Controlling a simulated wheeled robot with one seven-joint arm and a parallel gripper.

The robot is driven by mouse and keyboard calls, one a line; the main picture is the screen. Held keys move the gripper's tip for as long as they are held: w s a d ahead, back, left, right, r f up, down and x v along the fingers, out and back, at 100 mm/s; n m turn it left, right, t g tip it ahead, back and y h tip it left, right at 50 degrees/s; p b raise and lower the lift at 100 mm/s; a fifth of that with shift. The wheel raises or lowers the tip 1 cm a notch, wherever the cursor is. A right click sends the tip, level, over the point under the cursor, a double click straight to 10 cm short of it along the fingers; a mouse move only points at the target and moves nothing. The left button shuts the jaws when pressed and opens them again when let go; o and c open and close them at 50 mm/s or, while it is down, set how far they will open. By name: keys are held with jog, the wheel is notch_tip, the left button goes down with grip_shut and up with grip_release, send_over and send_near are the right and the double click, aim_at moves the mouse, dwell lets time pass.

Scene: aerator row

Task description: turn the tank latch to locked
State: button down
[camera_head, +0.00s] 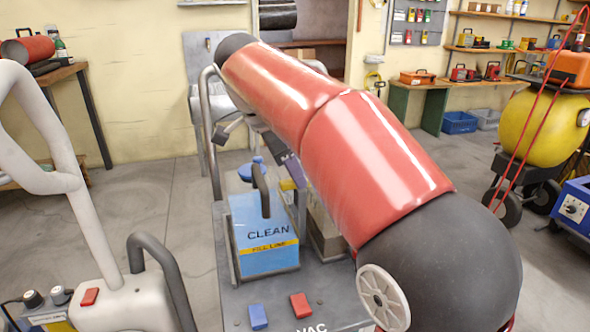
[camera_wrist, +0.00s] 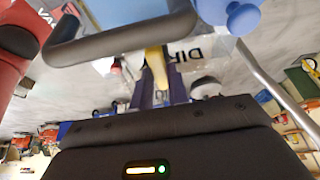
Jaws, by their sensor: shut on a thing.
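The yellow tank latch (camera_wrist: 154,62) shows in the wrist view between my gripper's two dark purple fingers, in front of a tank lettered "DIR" (camera_wrist: 198,50). My gripper (camera_wrist: 160,86) is shut on the latch. In the head view my red arm hides most of the gripper. A purple finger and a bit of yellow (camera_head: 287,185) show beside the blue tank marked "CLEAN" (camera_head: 264,235). I cannot tell which way the latch points. The fingers cover part of it.
A dark handle bar (camera_wrist: 120,38) crosses close above the fingers in the wrist view. The clean tank's blue cap (camera_wrist: 243,17) is at the right. In the head view, red (camera_head: 300,306) and blue (camera_head: 257,316) pedals are in front. A yellow drum (camera_head: 540,125) stands right.

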dwell(0.3)
jog(key=c, duration=1.4)
grip_release()
jog(key=shift+o, duration=0.2)
jog(key=shift+r, duration=0.1)
